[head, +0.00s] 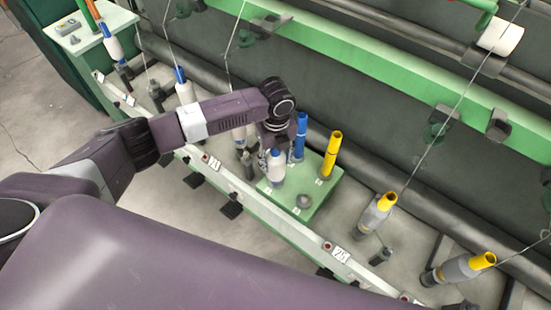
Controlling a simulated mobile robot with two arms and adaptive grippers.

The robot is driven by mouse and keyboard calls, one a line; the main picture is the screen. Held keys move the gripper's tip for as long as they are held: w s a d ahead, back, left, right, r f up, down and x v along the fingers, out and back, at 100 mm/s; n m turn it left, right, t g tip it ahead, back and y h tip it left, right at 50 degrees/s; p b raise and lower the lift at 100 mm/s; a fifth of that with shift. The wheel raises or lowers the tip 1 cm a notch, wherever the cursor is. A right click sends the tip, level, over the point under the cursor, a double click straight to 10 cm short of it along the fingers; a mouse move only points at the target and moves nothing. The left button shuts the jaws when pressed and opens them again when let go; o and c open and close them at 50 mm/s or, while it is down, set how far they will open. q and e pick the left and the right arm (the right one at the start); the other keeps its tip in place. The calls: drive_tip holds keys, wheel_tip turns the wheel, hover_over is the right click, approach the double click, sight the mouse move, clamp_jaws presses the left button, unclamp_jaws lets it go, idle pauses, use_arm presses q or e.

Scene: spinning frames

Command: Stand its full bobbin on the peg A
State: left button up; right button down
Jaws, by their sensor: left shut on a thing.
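A full white bobbin with a blue top (275,170) is upright at the left of a small green peg block (320,202). My left gripper (266,153) comes down from above and is shut on this bobbin; its fingers are small and partly hidden. Whether the bobbin's base touches the block cannot be told. On the block stand a bare blue tube (299,138), a bare yellow tube (330,156) and a short grey knob (304,201). The block's labels are too small to read, so I cannot tell which peg is A. My right gripper is not in view.
Other blue-topped bobbins (184,88) stand at the left, and grey ones with yellow tops (377,212) lean at the right. Thin threads rise to the machine. A green side table (85,40) is at the upper left.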

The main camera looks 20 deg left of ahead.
use_arm(q)
drive_tip(key=shift+f, duration=0.25)
idle(0.6)
drive_tip(key=o, duration=1.5)
drive_tip(key=shift+c, duration=0.2)
wheel_tip(320, 180, up, 12)
